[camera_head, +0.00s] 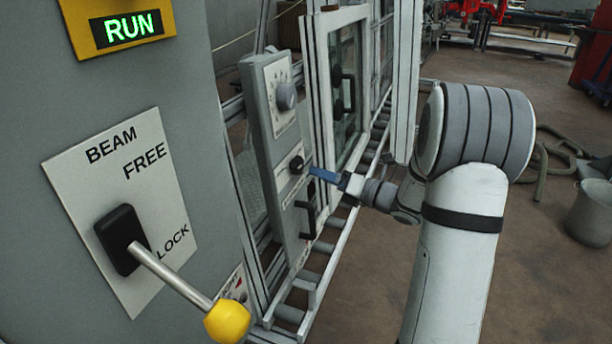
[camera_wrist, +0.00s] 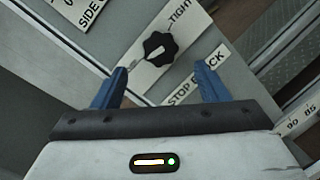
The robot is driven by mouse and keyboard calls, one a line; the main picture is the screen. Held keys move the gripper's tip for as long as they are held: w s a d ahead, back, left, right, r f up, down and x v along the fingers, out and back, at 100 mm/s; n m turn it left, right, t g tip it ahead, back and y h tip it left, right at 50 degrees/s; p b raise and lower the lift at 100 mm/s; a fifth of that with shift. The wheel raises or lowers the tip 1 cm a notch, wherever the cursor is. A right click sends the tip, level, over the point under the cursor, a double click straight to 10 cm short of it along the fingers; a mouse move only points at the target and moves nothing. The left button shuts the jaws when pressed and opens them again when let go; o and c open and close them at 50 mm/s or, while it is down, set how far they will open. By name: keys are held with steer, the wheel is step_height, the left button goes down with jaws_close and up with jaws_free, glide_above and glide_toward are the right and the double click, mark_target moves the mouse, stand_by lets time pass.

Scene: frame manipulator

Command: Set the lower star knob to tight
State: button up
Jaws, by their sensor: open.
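The black star knob (camera_wrist: 158,47) sits on a pale plate in the wrist view, with the word TIGHT printed to its upper right and a STOP LOCK label to its lower right. A light mark on the knob seems to point to its lower left, away from TIGHT. In the head view a small black knob (camera_head: 296,164) shows on the grey panel, just left of my gripper (camera_head: 322,174). In the wrist view my gripper (camera_wrist: 161,70) is open and empty, with its blue fingers apart on either side below the knob. I see no contact.
A glazed door (camera_head: 343,92) stands right of the panel. The BEAM lever with its yellow ball (camera_head: 228,321) juts out in the foreground.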

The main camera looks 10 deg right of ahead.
mark_target(300, 167)
steer(key=b+x, duration=0.1)
steer(key=x, duration=0.5)
steer(key=shift+w+a, duration=0.25)
steer(key=shift+a, duration=0.05)
